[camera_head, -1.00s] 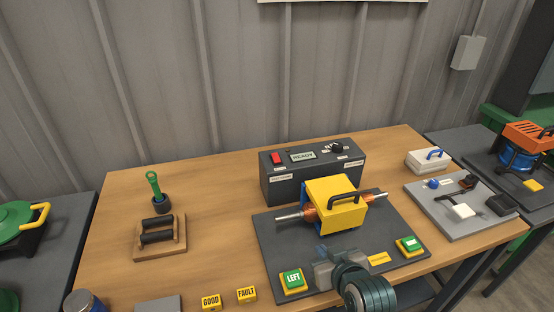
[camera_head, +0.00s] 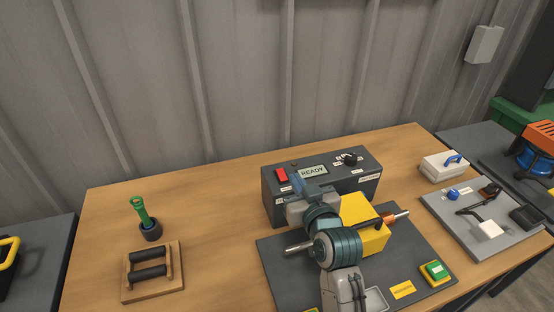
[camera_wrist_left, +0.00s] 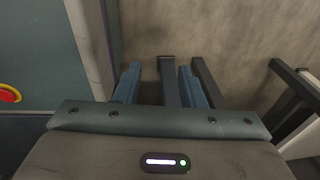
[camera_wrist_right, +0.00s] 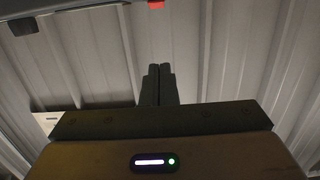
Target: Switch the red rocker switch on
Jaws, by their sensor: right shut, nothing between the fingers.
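The red rocker switch (camera_head: 281,174) is on the top left of the dark control box (camera_head: 271,198), left of the READY display (camera_head: 313,171). I cannot tell its rocker position. My right gripper (camera_head: 299,182) is shut and empty, close in front of the box, with its fingertips a little right of the switch in the head view. In the right wrist view its fingers (camera_wrist_right: 158,70) are together, and a red piece (camera_wrist_right: 156,4), likely the switch, shows at the top edge. My left gripper (camera_wrist_left: 160,85) is open and empty, seen only in the left wrist view.
A black knob (camera_head: 350,158) is on the box's right side. A green-handled tool (camera_head: 141,210) and a wooden cradle (camera_head: 172,286) stand left. Bare table lies between.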

